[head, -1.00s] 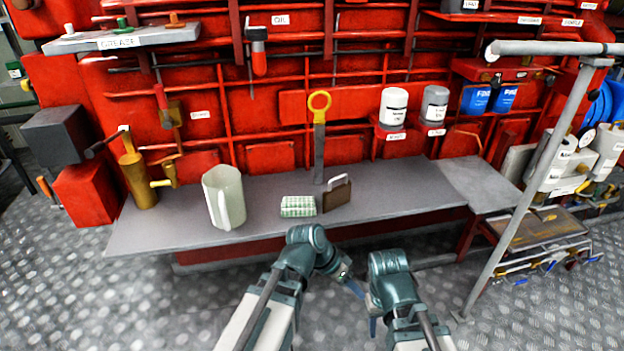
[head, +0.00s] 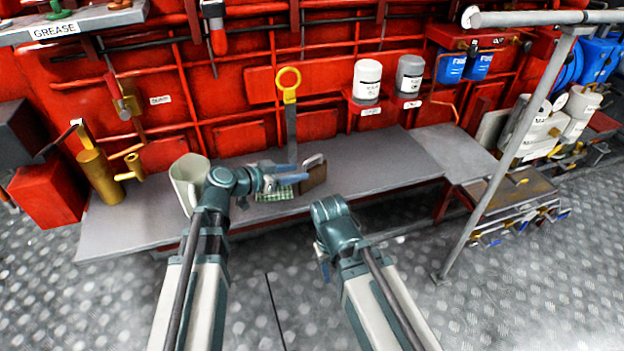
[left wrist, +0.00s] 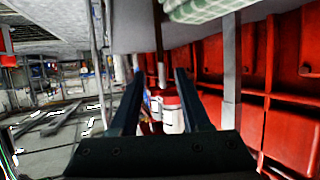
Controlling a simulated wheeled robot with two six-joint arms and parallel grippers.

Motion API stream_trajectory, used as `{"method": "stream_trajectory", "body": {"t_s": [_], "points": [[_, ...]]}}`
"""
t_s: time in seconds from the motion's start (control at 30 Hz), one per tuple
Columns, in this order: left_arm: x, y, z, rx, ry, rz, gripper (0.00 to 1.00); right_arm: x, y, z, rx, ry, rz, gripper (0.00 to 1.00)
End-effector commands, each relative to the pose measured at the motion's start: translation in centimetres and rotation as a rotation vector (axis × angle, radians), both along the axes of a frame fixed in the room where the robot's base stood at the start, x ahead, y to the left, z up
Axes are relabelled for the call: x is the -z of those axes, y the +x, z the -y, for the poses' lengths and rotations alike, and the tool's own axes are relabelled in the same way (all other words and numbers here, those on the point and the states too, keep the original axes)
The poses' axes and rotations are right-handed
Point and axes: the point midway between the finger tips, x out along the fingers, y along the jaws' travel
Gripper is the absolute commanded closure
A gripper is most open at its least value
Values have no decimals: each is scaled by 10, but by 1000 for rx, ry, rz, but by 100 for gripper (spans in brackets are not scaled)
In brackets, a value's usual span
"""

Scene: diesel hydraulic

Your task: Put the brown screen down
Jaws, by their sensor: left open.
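The brown screen (head: 314,176), a small dark-brown panel with a pale handle on top, stands on the grey bench (head: 390,157). My left gripper (head: 299,173) is open and empty, level over the bench, its fingertips just left of the screen. In the left wrist view the picture is upside down, and the screen (left wrist: 158,30) shows as a thin dark shape beyond the open fingers (left wrist: 158,75). I cannot tell whether they touch it. My right gripper (head: 322,262) hangs low in front of the bench, mostly hidden behind its own wrist.
A green checked cloth block (head: 272,194) lies under my left fingers. A pale jug (head: 185,180) stands left, partly behind my left wrist. A yellow-handled tool (head: 290,110) stands upright behind the screen. The right bench is clear. A grey pole (head: 510,150) rises at right.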

Motion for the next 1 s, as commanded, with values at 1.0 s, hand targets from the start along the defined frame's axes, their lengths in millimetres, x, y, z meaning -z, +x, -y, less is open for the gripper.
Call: {"method": "stream_trajectory", "body": {"t_s": [1.0], "points": [[39, 49, 52, 1, 0, -2, 53, 38, 1, 1, -2, -6, 3, 50]]}}
